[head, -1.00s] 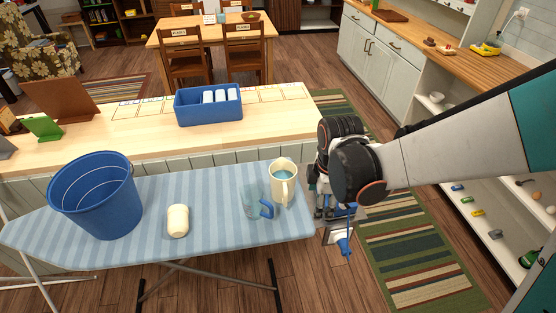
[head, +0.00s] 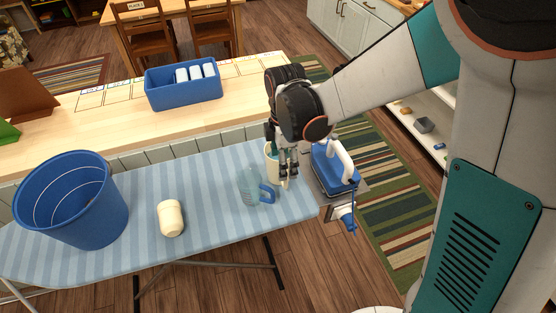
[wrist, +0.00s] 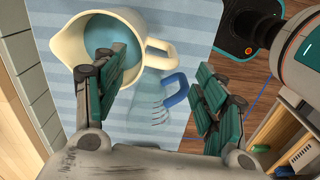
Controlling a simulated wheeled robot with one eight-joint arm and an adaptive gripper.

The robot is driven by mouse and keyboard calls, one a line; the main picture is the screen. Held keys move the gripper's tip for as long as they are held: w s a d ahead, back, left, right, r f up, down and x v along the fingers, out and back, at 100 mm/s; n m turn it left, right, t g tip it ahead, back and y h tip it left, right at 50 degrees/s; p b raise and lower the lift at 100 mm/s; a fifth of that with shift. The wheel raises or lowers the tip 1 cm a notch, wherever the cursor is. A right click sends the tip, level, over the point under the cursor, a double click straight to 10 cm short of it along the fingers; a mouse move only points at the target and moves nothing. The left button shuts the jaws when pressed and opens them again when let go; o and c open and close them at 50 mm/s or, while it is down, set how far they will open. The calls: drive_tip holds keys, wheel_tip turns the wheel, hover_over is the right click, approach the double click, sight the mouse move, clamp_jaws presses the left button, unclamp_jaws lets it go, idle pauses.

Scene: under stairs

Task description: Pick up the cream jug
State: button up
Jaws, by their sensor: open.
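The cream jug (head: 271,168) stands upright near the right end of the striped ironing board, partly hidden behind my gripper (head: 288,172). In the wrist view the jug (wrist: 68,48) is at upper left, with a blue-green inside and its handle (wrist: 172,50) pointing right. My gripper (wrist: 165,68) is open. Its left finger overlaps the jug's side in the picture, its right finger is apart on the right, and the handle shows between them. I cannot tell whether a finger touches the jug.
A clear measuring cup (head: 249,187) with a blue handle (wrist: 176,88) stands close beside the jug. A cream cup (head: 171,219) and a blue bucket (head: 70,205) are farther left on the board (head: 215,165). A blue iron (head: 334,170) is at the board's right end.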

drive_tip(key=shift+d+f+b, duration=0.15)
drive_tip(key=shift+f+b, duration=0.7)
drive_tip(key=shift+f, duration=2.25)
clamp_jaws()
